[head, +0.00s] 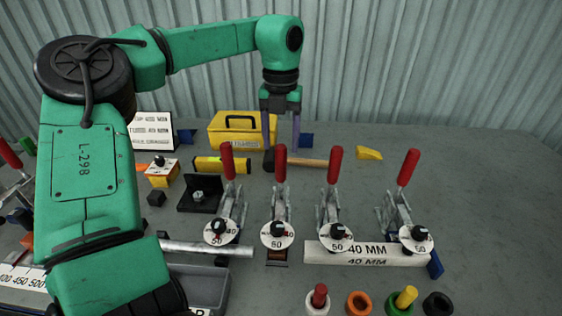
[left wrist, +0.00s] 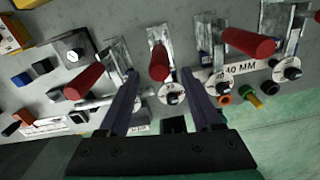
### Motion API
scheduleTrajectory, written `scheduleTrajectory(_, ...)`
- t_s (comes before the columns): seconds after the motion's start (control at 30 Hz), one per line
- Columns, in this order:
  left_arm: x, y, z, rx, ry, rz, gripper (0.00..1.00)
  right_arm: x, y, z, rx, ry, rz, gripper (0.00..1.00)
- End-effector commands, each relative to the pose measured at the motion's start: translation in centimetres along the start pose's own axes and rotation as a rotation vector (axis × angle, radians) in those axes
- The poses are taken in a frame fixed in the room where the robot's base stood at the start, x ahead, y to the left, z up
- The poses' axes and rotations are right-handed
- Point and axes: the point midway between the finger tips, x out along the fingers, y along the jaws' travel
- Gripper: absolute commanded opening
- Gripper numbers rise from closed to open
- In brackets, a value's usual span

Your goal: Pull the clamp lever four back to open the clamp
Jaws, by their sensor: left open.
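Several toggle clamps with red-gripped levers stand in a row on the grey table. No number marks which is lever four. My left gripper (head: 281,132) is open and empty, pointing down behind the second lever in the head view. In the left wrist view, the second lever's red grip (left wrist: 160,62) appears between its open fingers (left wrist: 159,76); contact cannot be told. The third lever (left wrist: 248,42) is to the right. My right gripper is out of view.
A yellow toolbox (head: 238,126), a wooden-handled hammer (head: 305,163) and a yellow level (head: 220,165) lie behind the clamps. A 40 MM bar (head: 367,254) lies under the right clamps. Coloured pegs and rings stand in front. The table's right side is clear.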

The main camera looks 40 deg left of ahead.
Motion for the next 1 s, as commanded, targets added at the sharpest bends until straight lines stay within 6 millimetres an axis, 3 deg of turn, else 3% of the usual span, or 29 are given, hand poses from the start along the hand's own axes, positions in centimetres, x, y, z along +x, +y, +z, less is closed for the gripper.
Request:
scheduleTrajectory(0.1, 3.1, 0.0, -0.1, 0.001, 0.006, 0.0, 0.66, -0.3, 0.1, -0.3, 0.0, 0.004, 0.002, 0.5)
scheduleTrajectory(0.23, 5.5, 0.0, -0.1, 0.0, 0.003, 0.0, 0.66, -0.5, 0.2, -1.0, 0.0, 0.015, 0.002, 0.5)
scheduleTrajectory(0.37, 6.6, 0.0, -0.1, 0.0, 0.001, 0.0, 0.66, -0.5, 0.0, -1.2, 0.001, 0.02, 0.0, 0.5)
scheduleTrajectory(0.57, 6.7, 0.0, 0.0, 0.0, 0.0, 0.0, 0.66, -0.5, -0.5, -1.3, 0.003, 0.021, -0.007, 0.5)
scheduleTrajectory(0.6, 6.7, 0.0, 0.0, 0.0, 0.0, 0.0, 0.62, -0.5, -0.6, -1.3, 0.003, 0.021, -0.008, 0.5)
scheduleTrajectory(0.77, 6.7, 0.0, 0.0, 0.0, 0.0, 0.0, 0.01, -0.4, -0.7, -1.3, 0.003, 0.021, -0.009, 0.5)
scheduleTrajectory(1.0, 6.7, 0.0, 0.0, -0.001, 0.0, 0.001, 0.0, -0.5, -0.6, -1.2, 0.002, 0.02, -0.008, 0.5)
